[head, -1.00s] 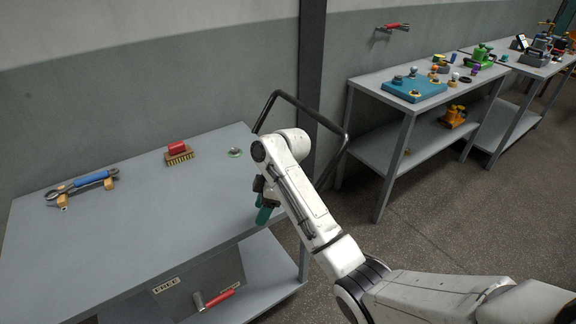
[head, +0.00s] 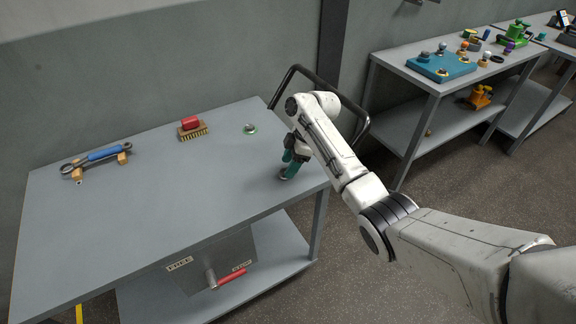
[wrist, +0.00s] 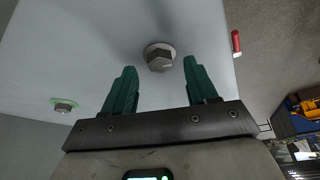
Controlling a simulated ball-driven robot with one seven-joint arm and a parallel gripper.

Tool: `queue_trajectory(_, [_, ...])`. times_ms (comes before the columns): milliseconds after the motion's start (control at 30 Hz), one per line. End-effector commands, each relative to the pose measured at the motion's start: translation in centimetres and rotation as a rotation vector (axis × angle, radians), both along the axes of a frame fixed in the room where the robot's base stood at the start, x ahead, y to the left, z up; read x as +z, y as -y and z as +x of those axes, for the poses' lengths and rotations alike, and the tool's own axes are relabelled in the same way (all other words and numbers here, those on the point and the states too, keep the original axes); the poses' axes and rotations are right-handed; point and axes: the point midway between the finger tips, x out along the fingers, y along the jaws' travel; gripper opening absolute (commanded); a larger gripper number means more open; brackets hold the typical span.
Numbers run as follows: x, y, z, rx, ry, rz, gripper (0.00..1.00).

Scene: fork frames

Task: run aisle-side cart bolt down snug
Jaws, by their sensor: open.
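The grey cart (head: 150,200) has two bolts in its top. One bolt (wrist: 159,58), a dark hex head on a pale round washer, lies just ahead of and between my fingertips in the wrist view, near the cart's edge. In the head view my gripper mostly hides it. The other bolt (head: 250,128) has a green ring and stands farther back; it also shows at left in the wrist view (wrist: 64,105). My gripper (head: 288,167) has green fingers pointing down over the cart's front right part. It is open, with nothing held between the fingers.
A red-handled brush (head: 193,128) and a blue-handled wrench (head: 97,157) on wooden blocks lie on the cart top. A black push handle (head: 350,105) rises at the right end. A red lever (head: 231,277) sticks out below. Benches (head: 430,82) stand at right.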

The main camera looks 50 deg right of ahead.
Motion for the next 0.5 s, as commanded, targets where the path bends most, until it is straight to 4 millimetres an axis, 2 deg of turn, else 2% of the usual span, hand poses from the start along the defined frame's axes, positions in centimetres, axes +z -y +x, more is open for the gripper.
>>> queue_trajectory(200, [-1.4,-0.5,0.4,0.001,0.001,-0.001,0.57])
queue_trajectory(500, [-1.6,-0.5,0.4,0.001,0.001,-0.001,0.56])
